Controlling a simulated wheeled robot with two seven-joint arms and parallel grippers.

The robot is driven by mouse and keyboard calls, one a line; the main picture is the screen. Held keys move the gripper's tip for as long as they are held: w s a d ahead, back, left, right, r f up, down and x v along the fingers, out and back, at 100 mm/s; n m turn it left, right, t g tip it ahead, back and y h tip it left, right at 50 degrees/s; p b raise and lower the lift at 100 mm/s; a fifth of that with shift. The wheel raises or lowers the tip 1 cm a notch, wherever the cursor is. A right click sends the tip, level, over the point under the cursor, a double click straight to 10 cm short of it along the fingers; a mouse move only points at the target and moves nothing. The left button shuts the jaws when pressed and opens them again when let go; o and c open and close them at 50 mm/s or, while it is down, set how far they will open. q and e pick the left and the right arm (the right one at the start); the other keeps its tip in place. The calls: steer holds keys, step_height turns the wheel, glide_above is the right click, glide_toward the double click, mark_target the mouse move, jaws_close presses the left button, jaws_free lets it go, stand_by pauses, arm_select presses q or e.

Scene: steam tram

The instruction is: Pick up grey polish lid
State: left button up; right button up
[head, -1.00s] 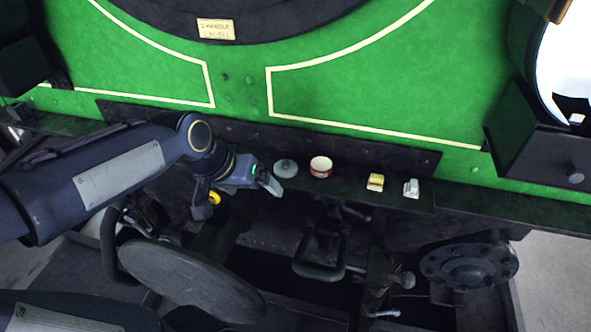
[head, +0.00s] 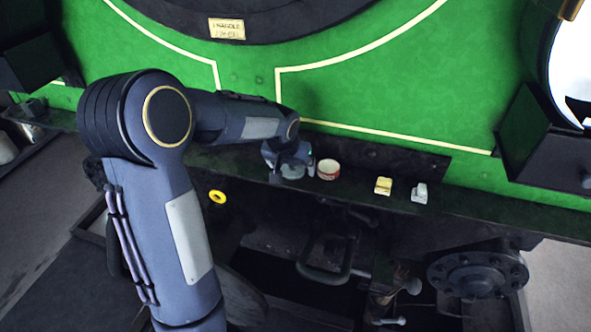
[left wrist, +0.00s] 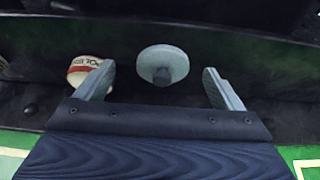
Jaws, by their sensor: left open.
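The grey polish lid (head: 292,172) is a round grey disc with a dark knob, lying on the dark ledge. In the left wrist view the lid (left wrist: 163,64) is ahead of and between the two fingers, with clear gaps on both sides. My left gripper (head: 290,166) is open above the lid, its fingers to either side of it in the head view. It also shows open and empty in the left wrist view (left wrist: 160,86). The red and white polish tin (head: 328,170) stands just right of the lid, and in the wrist view (left wrist: 88,70) it is partly behind one finger. My right gripper is not in view.
A yellow block (head: 383,186) and a pale grey object (head: 419,193) stand further right on the ledge (head: 460,212). The green panel (head: 390,85) rises behind the ledge. A yellow ring (head: 217,197) shows below.

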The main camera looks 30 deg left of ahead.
arm_select(q)
steer(key=shift+x, duration=0.85)
steer(key=shift+c, duration=0.4)
steer(key=c, duration=1)
steer(key=shift+r, duration=0.1)
